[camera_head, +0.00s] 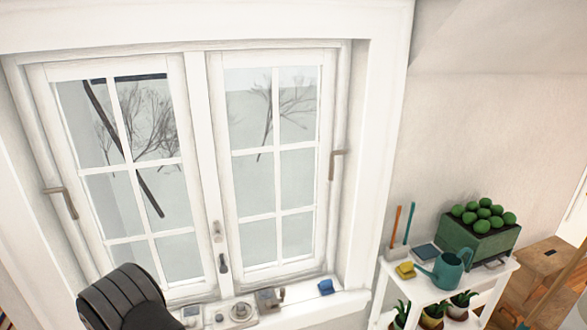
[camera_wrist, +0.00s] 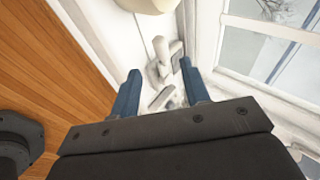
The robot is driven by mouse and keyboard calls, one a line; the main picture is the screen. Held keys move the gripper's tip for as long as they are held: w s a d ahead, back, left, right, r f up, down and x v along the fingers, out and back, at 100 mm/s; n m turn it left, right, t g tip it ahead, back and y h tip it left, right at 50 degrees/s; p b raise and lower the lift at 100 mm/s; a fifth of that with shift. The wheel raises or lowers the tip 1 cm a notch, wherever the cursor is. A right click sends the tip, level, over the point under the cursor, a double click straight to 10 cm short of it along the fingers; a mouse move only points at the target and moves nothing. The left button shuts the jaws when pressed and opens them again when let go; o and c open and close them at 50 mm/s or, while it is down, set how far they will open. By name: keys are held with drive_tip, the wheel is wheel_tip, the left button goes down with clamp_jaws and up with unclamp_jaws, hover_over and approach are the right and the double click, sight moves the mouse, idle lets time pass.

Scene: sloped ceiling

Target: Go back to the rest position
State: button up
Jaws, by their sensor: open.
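My gripper (camera_wrist: 160,88) shows in the wrist view with its two blue fingers spread wide apart. Nothing is held between them. Beyond the fingertips lies a pale surface with white and grey items (camera_wrist: 162,62) on it, apart from the fingers as far as I can tell. In the head view only a dark, rounded part of my arm shows at the bottom left, in front of the window. The gripper's fingers are out of sight there.
A white window (camera_head: 215,160) has a sill with small items, including a blue block (camera_head: 326,287). At right, a white shelf (camera_head: 399,277) bears a teal watering can (camera_head: 447,270), a yellow sponge (camera_head: 405,270) and a green planter (camera_head: 480,243). Wooden boards (camera_wrist: 50,60) show left in the wrist view.

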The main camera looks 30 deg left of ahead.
drive_tip(key=x, duration=0.7)
drive_tip(key=shift+w+f, duration=0.1)
